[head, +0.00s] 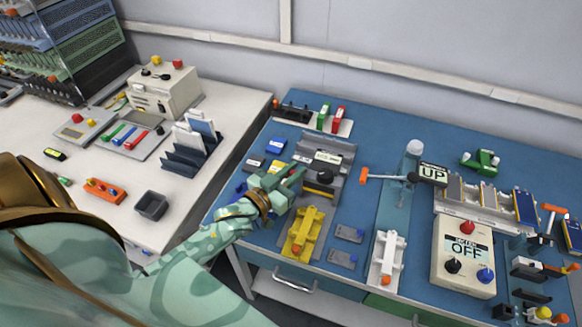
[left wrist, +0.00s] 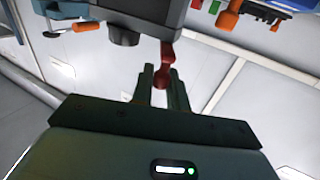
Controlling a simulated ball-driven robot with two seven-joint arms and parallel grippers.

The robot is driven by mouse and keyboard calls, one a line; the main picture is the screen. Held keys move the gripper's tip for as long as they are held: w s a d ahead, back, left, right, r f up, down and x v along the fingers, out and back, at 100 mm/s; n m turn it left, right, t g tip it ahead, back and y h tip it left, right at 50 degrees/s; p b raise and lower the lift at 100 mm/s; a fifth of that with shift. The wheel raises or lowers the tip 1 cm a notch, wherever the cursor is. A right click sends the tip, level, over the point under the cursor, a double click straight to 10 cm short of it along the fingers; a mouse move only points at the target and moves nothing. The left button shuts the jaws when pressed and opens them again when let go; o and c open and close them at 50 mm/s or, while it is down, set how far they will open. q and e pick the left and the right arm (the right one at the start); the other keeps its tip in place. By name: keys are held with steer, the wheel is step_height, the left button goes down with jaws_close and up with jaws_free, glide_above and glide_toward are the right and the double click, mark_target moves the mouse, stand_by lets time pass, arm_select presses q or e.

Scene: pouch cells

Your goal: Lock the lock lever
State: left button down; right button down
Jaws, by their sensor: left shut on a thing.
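My left gripper (head: 293,178) reaches in from the left to the left side of a grey fixture (head: 335,155) with a black knob (head: 325,177). In the left wrist view my left gripper (left wrist: 163,82) is shut on the end of a red lever (left wrist: 165,54), which joins a dark grey block (left wrist: 150,15) with a black round part (left wrist: 123,35). I take this red lever to be the lock lever. In the head view the gripper hides it. My right gripper is not in view.
An orange-handled lever (head: 378,178) with an "UP" sign (head: 433,174) and an "OFF" switch box (head: 463,258) stand to the right.

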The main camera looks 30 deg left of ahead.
arm_select(q)
steer(key=shift+d+r+y, duration=0.1)
steer(key=shift+r+y, duration=0.1)
steer(key=shift+y, duration=0.2)
steer(key=shift+f, duration=0.2)
steer(key=c, duration=1.4)
jaws_free()
steer(key=shift+c, duration=0.2)
steer(key=shift+s, duration=0.15)
steer(key=s+a+p, duration=0.1)
steer(key=s, duration=1.5)
steer(key=shift+a, duration=0.3)
